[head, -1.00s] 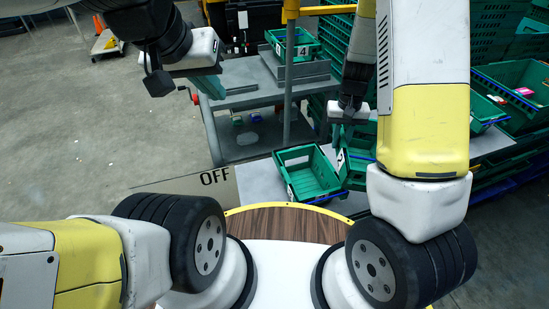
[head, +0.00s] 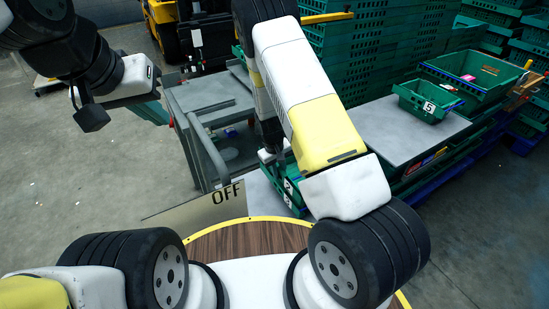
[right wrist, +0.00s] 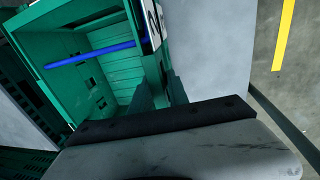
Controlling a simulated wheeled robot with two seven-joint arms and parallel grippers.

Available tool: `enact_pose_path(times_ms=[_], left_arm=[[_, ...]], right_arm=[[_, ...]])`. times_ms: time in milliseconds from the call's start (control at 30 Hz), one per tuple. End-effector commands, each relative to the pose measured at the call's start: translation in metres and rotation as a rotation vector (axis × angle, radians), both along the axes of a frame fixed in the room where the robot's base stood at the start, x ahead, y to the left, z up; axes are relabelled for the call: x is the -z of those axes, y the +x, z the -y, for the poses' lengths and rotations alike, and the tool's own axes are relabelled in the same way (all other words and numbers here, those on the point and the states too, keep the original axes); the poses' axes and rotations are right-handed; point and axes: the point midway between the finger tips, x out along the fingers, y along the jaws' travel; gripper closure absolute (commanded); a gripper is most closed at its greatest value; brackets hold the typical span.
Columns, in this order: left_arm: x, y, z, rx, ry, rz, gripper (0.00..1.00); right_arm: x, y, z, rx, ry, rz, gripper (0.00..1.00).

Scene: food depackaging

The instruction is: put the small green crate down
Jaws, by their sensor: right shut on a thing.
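My right gripper (head: 276,168) is shut on a small green crate (head: 287,190), which my own arm partly hides in the head view. In the right wrist view the fingers (right wrist: 160,93) reach the wall of a green crate (right wrist: 115,65) with a blue bar and a white number label. I cannot tell in the head view whether one or two crates stand under the gripper, or whether the held one touches the surface below. My left gripper (head: 152,110) hangs at the left, away from the crates; its finger gap is not clear.
A grey tabletop (head: 385,130) to the right has free room. A small green crate labelled 5 (head: 428,105) stands at its far edge, before a larger green crate (head: 470,80). A grey cart (head: 215,105) is left of my right arm. Stacked green crates (head: 370,45) rise behind.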

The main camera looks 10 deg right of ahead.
Motion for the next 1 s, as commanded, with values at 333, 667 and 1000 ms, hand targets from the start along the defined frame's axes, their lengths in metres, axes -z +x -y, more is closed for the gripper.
enact_pose_path(times_ms=[333, 667, 1000], left_arm=[[0.000, 0.000, 0.000, 0.000, 0.000, 0.000, 1.00], [0.000, 0.000, 0.000, 0.000, 0.000, 0.000, 1.00], [0.000, 0.000, 0.000, 0.000, 0.000, 0.000, 1.00]], right_arm=[[0.033, 0.001, 0.000, -0.001, 0.001, 0.003, 1.00], [0.036, 0.000, 0.000, 0.000, 0.000, 0.001, 0.68], [0.035, 0.000, 0.000, 0.000, 0.000, 0.000, 0.57]])
